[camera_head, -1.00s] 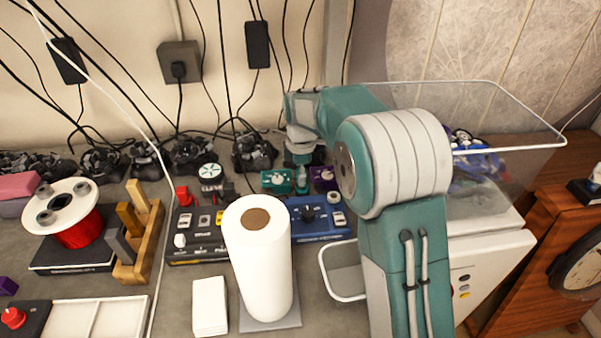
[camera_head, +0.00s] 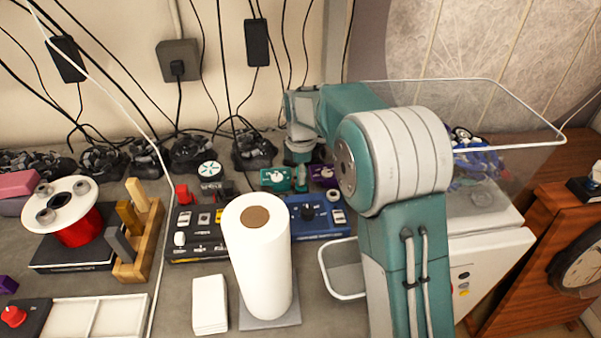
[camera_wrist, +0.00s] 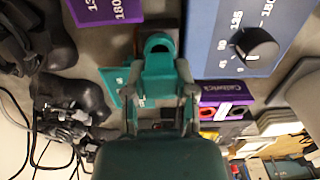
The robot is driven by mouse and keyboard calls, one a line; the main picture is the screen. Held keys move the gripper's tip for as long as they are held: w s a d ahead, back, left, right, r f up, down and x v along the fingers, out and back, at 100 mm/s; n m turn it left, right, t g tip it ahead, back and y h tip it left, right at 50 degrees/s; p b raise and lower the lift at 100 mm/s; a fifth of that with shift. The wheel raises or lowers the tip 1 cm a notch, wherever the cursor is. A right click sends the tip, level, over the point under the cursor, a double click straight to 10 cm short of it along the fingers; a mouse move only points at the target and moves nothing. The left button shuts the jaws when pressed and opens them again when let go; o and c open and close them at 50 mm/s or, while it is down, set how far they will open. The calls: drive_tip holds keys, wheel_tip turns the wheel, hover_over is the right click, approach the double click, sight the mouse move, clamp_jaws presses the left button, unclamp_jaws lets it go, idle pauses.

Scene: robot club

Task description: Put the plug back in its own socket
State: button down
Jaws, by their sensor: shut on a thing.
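My gripper (camera_wrist: 158,85) reaches down among small boxes with dials at the back of the bench. In the head view my gripper (camera_head: 301,178) is partly hidden by my arm, beside a teal box (camera_head: 275,178) and a purple box (camera_head: 323,174). A blue box (camera_head: 318,226) with a black knob is just in front. I cannot tell which opening is the plug's own socket.
A paper roll (camera_head: 262,265) stands in front of the blue box. A clear bin (camera_head: 500,90) stands right. A spool (camera_head: 65,208) is at left.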

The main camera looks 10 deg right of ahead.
drive_tip(key=shift+f, duration=0.8)
idle(1.6)
drive_tip(key=shift+c, duration=1.8)
unclamp_jaws()
wheel_tip(320, 180, up, 11)
drive_tip(key=shift+r, duration=0.2)
drive_tip(key=shift+s+r, duration=0.1)
drive_tip(key=shift+r, duration=0.3)
drive_tip(key=s+d+r+m+t, duration=0.25)
drive_tip(key=s+r+m, duration=0.25)
drive_tip(key=s, duration=0.3)
drive_tip(key=s+d+f+m+t, duration=0.1)
drive_tip(key=s+m, duration=0.5)
drive_tip(key=s, duration=0.6)
drive_tip(key=s+d+f+m+t, duration=0.2)
drive_tip(key=s+d+m, duration=0.2)
drive_tip(key=s+m, duration=0.3)
drive_tip(key=s, duration=0.4)
drive_tip(key=shift+s+f, duration=0.3)
drive_tip(key=shift+s, duration=0.1)
